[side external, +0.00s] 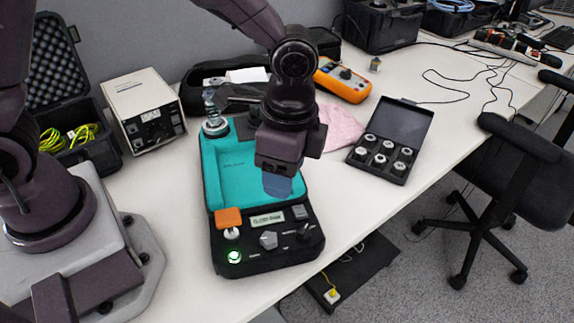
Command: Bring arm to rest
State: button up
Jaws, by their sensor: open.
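My arm (292,85) reaches in from the top and hangs over the vibration calibrator. My gripper (277,186) points down above the right part of the calibrator's teal panel (229,168). It is open, and I see nothing held in it. Its bluish fingertips overlap in this view, and their height above the panel is hard to tell. The calibrator's black front has a lit display (267,219), an orange block (228,217), a green-lit button (234,257) and grey knobs (268,240). A metal cylindrical fitting (214,124) stands at its back left corner.
A white instrument box (143,108) stands left, beside an open black case (83,140) with yellow cable. An orange multimeter (342,80) and a pink cloth (341,128) lie behind. An open black box (388,155) with several metal pieces is right, near the table edge.

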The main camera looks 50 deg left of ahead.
jog(key=s+a+r+n+t, duration=0.3)
jog(key=s+a+r+n, duration=0.2)
jog(key=a+r, duration=0.3)
jog(key=s+a+r+n+t, duration=0.3)
jog(key=s+a+r+n, duration=0.3)
jog(key=a+r, duration=0.1)
jog(key=shift+a+r, duration=0.4)
jog(key=shift+a, duration=0.05)
dwell(1.0)
